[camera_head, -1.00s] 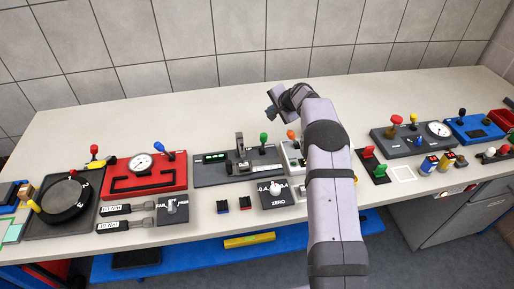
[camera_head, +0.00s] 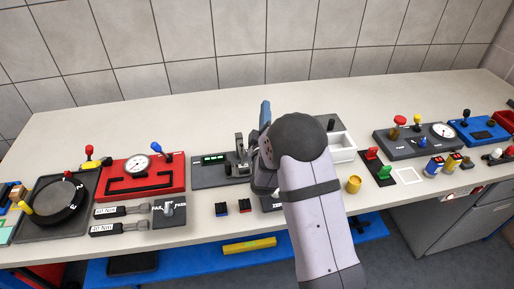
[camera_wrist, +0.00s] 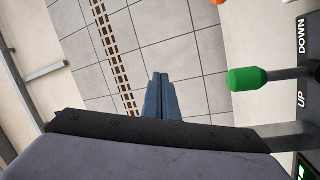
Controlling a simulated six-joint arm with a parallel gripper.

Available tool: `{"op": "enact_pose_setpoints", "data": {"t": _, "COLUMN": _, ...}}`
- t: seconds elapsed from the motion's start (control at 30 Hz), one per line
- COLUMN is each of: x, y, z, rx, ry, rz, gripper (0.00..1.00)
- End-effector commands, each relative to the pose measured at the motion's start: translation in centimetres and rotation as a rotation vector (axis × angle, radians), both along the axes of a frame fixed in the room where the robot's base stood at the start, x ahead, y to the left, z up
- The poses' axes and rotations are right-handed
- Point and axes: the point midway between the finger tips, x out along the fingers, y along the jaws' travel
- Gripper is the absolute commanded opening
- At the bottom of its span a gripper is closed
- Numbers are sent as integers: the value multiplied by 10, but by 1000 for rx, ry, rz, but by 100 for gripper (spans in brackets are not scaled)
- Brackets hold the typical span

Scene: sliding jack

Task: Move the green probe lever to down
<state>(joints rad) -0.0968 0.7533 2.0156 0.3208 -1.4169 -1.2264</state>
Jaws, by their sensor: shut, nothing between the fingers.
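In the wrist view the green probe lever (camera_wrist: 248,78) has a green knob on a dark rod, right of my gripper. The words DOWN and UP are printed on the dark panel (camera_wrist: 309,120) behind it. The knob is level with a spot between the two words, nearer UP. My gripper (camera_wrist: 160,76) has its two blue fingers pressed together, empty, left of the knob and apart from it. In the head view my gripper (camera_head: 265,112) is partly hidden behind my wrist, and the lever is hidden by my arm. Part of the panel (camera_head: 205,178) shows left of my arm.
A grey upright bracket (camera_head: 240,147) stands on the panel close to my wrist. A red box with a gauge (camera_head: 142,180) is to the left. A white tray (camera_head: 342,148) and a yellow cup (camera_head: 353,184) are to the right. The table behind is clear.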

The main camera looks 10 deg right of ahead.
Motion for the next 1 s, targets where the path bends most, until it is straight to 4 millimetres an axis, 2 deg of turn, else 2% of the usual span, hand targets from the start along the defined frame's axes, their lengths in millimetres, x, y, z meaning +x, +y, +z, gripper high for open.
{"op": "enact_pose_setpoints", "data": {"t": 0.03, "x": -18, "y": 12, "z": -1, "rx": -84, "ry": -8, "rz": 11, "gripper": 0}}
{"op": "enact_pose_setpoints", "data": {"t": 0.17, "x": -64, "y": 36, "z": 1, "rx": -284, "ry": -38, "rz": 27, "gripper": 0}}
{"op": "enact_pose_setpoints", "data": {"t": 0.3, "x": -109, "y": 46, "z": -50, "rx": -334, "ry": 107, "rz": 68, "gripper": 0}}
{"op": "enact_pose_setpoints", "data": {"t": 0.4, "x": -132, "y": 46, "z": -78, "rx": -335, "ry": 195, "rz": 88, "gripper": 0}}
{"op": "enact_pose_setpoints", "data": {"t": 0.6, "x": -151, "y": 46, "z": -97, "rx": -335, "ry": 260, "rz": 101, "gripper": 0}}
{"op": "enact_pose_setpoints", "data": {"t": 1.0, "x": -145, "y": 45, "z": -102, "rx": -332, "ry": 259, "rz": 98, "gripper": 0}}
